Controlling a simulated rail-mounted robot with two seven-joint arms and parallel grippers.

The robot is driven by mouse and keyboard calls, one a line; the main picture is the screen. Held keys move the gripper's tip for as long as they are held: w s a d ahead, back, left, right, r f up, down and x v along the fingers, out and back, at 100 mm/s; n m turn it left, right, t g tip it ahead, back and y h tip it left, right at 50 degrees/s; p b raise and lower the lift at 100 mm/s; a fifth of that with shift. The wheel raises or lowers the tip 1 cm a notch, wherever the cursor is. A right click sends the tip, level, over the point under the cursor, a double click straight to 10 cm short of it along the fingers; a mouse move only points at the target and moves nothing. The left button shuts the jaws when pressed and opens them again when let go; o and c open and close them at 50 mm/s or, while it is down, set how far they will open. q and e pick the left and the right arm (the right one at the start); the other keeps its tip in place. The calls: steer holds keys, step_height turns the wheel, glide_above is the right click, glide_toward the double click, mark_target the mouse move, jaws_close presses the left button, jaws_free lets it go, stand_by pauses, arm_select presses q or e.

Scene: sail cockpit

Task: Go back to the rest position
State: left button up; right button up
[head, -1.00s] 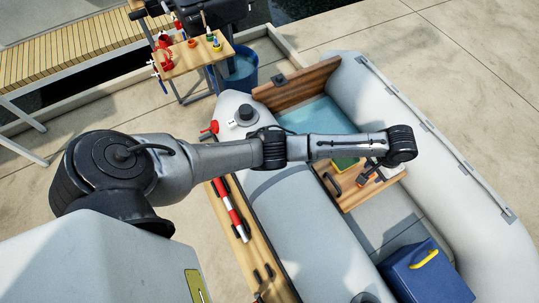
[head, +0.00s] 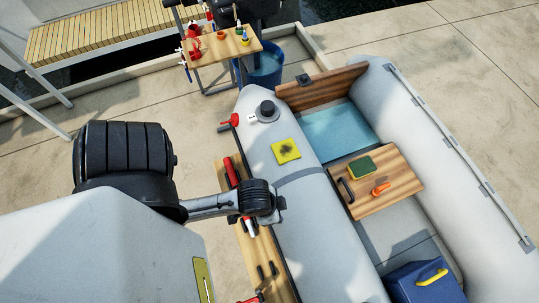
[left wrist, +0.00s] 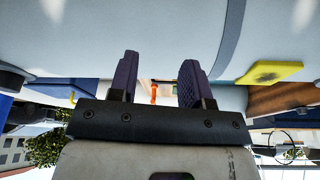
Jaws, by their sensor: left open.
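My left gripper (left wrist: 157,80) is open and empty in the left wrist view, its two dark fingers spread apart. In the head view my left arm is folded back, its wrist over the wooden plank beside the boat's near tube; the fingers cannot be made out there. An orange-handled tool (head: 381,189) lies on the wooden seat (head: 400,180), well away from the gripper. Something orange (left wrist: 154,93) shows far off between the fingers. A green and yellow sponge (head: 362,168) lies on the same seat. My right gripper is not in view.
A yellow cloth (head: 286,151) with a dark stain lies on the grey tube (head: 330,240). A red and white object on the plank (head: 278,275) is partly covered by my wrist. A blue box (head: 425,285) stands in the boat. A small wooden table (head: 222,47) stands behind.

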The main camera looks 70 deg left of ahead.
arm_select(q)
steer(key=shift+s+a+r, duration=0.4)
steer(key=shift+s+a, duration=0.1)
steer(key=shift+s, duration=0.25)
stand_by(0.8)
